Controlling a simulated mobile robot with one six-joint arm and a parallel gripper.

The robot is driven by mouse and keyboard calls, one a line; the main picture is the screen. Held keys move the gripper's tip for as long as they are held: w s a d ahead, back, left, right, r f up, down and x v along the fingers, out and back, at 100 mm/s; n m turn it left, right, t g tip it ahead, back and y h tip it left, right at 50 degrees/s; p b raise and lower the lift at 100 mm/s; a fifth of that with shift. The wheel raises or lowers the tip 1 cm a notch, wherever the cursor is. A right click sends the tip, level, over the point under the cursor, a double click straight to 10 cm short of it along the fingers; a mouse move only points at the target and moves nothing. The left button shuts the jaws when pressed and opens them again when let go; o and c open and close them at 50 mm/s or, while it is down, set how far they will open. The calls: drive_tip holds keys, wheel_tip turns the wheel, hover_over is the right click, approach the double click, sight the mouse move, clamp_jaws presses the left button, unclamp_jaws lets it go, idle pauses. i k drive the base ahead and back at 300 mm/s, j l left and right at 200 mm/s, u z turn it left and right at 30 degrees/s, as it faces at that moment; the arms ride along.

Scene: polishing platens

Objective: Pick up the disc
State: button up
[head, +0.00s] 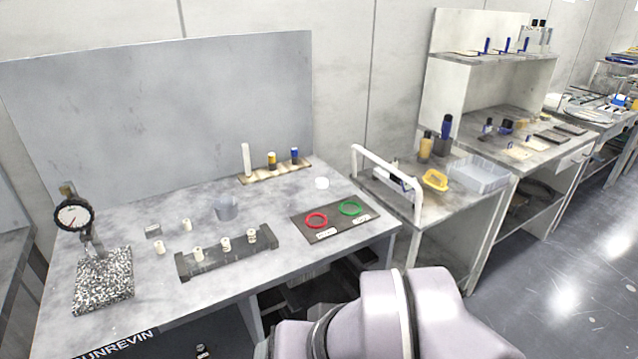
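A small white round piece (322,183) lies on the grey table (215,285), toward its back right; it looks like the disc, though it is too small to be sure. It sits behind a dark mat (335,231) that bears a red ring (316,220) and a green ring (350,207). My arm's pale links show at the bottom of the head view, in front of the table. My gripper is out of view, so its place relative to the disc is hidden.
A dark rack (226,254) with several small white cylinders stands at the front middle. A dial gauge (75,215) on a speckled base stands at left. A grey cup (226,208) is mid-table. A strip (262,175) holds upright bottles behind. A white rail (385,178) rises at right.

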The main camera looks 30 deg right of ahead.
sight(321, 182)
drive_tip(key=i+l+z, duration=0.2)
drive_tip(key=i+l, duration=0.2)
drive_tip(key=i+l+z, duration=0.2)
drive_tip(key=i, duration=0.25)
drive_tip(key=i+l+z, duration=0.2)
drive_tip(key=i+l, duration=0.15)
drive_tip(key=i, duration=0.15)
